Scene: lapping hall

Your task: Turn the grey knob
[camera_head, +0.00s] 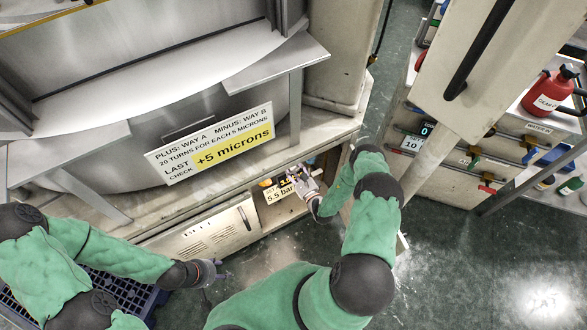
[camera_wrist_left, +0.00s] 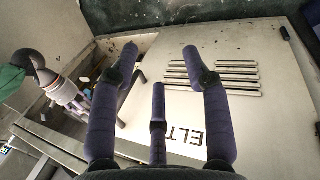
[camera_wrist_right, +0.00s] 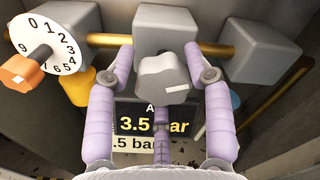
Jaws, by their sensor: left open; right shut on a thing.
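The grey knob (camera_wrist_right: 163,78) sits on a grey block in the middle of the right wrist view. My right gripper (camera_wrist_right: 160,66) is shut on it, with fingers on its left and right sides. In the head view this gripper (camera_head: 302,178) reaches into the open compartment under the machine, and its hand hides the knob. A dark display (camera_wrist_right: 150,120) below the knob reads 3.5 bar, partly covered by a finger. A set label (camera_head: 280,192) reads 5.5 bar. My left gripper (camera_head: 212,270) is open and empty; its fingers (camera_wrist_left: 160,65) show before a pale panel.
An orange knob (camera_wrist_right: 22,74) with a numbered white dial (camera_wrist_right: 45,42) stands left of the grey knob. A brass pipe (camera_wrist_right: 110,40) runs behind. A vented cabinet door (camera_head: 205,235) and a blue crate (camera_head: 120,290) are near my left arm. Open floor lies right.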

